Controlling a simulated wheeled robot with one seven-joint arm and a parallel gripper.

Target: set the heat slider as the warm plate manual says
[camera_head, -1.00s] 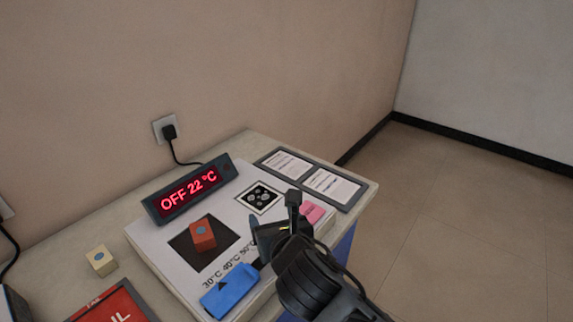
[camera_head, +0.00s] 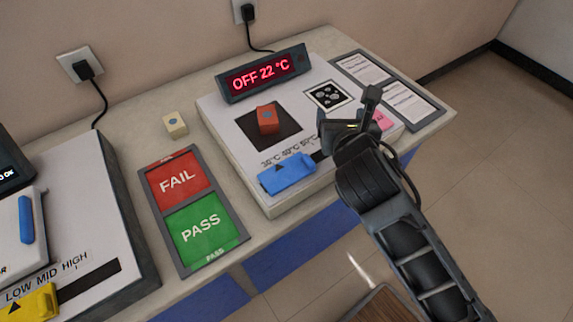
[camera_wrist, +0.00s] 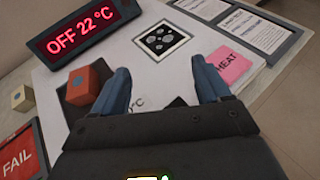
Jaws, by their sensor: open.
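The warm plate (camera_head: 227,127) is a white box on the table with a dark square pad (camera_head: 246,127). A red-orange block (camera_head: 267,119) with a blue dot rests on the pad. The blue heat slider (camera_head: 287,174) sits at the left of its dark track, by the 30 °C mark; 40 and 50 °C marks lie to its right. The display (camera_head: 262,74) reads OFF 22 °C. Two printed sheets (camera_head: 408,103) lie at the right. My gripper (camera_wrist: 163,88) is open and empty above the plate's right part, right of the slider. The slider is hidden in the wrist view.
A pink HEAT label (camera_wrist: 228,65) is on the plate's right side. A FAIL and PASS board (camera_head: 189,268) and a pale block (camera_head: 175,124) are left of the plate. Another device with a yellow slider (camera_head: 28,303) stands at the far left.

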